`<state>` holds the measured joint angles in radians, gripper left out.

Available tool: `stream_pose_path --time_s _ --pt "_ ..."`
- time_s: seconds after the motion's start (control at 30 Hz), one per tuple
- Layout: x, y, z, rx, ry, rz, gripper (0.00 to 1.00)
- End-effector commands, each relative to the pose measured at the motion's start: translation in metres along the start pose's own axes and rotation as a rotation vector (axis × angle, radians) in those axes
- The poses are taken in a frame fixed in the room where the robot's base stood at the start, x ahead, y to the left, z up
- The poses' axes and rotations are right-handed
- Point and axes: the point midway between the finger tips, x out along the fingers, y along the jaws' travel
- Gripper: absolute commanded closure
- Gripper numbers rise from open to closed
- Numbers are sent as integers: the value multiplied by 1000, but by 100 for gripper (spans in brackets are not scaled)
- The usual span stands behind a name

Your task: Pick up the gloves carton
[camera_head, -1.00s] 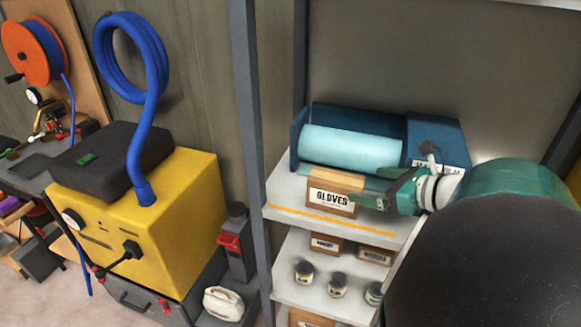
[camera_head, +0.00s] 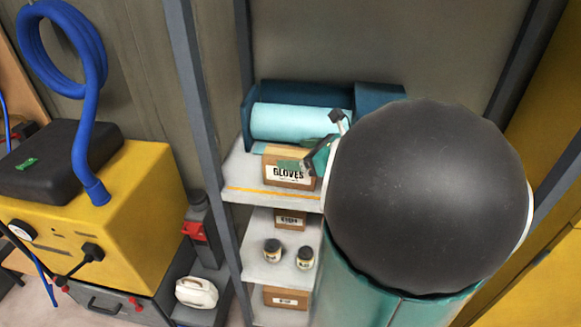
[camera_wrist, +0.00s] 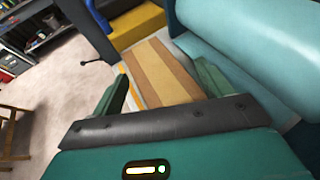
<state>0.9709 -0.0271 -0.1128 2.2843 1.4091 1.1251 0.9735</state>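The gloves carton (camera_head: 283,182) is a brown box with a white GLOVES label, standing on the upper shelf of the rack. In the wrist view the carton (camera_wrist: 158,72) shows its tan-striped top between my two green fingers. My gripper (camera_wrist: 162,78) is open, with one finger on each side of the carton. A strip of shelf shows between the left finger and the carton; the right finger is close to its other side. In the head view my gripper (camera_head: 303,163) is at the carton, and one green finger covers part of its front. My dark arm link hides the area to the right.
A light-blue roll (camera_head: 297,122) in a dark-blue holder lies right behind the carton. The shelf (camera_head: 243,180) has a yellow line along its front edge. Grey rack posts (camera_head: 192,110) stand left. Lower shelves hold small cartons and jars (camera_head: 272,250). A yellow machine (camera_head: 130,215) stands left.

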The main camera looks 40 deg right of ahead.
Motion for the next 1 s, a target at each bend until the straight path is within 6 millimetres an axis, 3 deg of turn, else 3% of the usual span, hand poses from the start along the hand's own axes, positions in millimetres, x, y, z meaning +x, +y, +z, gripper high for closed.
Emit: stream_pose_path --time_s 0.03,0.3,0.63,0.67,0.7,1.0 --pt "0 0 0 0 0 0 32" --pt "0 0 -1 2 2 1 85" --pt "0 0 0 3 3 1 87" --pt "0 0 1 3 3 1 94" --pt "0 0 3 2 3 2 100" --pt "-7 -4 33 -1 0 3 100"
